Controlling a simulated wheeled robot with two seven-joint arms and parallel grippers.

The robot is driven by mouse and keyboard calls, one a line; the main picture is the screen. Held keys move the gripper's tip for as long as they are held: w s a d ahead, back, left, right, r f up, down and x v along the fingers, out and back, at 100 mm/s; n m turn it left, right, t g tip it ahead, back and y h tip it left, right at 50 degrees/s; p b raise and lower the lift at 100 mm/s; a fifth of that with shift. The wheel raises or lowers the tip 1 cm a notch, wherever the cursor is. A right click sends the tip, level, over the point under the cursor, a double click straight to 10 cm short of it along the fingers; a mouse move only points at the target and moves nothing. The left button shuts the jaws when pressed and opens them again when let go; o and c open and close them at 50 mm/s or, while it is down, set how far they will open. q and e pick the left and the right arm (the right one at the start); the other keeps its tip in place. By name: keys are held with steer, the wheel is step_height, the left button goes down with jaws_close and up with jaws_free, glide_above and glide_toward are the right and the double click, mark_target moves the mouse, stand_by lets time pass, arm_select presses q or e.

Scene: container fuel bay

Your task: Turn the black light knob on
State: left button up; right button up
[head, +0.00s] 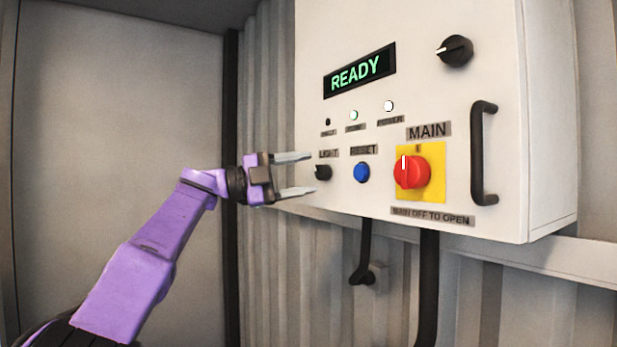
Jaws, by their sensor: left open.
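The black light knob (323,172) sits at the lower left of the white control box, under a label reading LIGHT. My left gripper (302,174) is open, its two fingers pointing right toward the knob. One finger is above the knob's height and the other below it. The fingertips are close to the knob's left side; I cannot tell whether they touch it. Nothing is between the fingers that I can see. The right gripper is not in view.
On the white box (440,75) are a blue reset button (362,172), a red main switch (411,172) on a yellow plate, another black knob (455,51), a black handle (484,153) and a READY display (359,71). Black conduits (428,285) run below.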

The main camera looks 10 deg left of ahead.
arm_select(q)
steer(key=b+v, duration=0.2)
steer(key=v, duration=0.6)
steer(key=shift+a+b, duration=0.35)
steer(key=shift+a, duration=0.05)
steer(key=shift+s, duration=0.1)
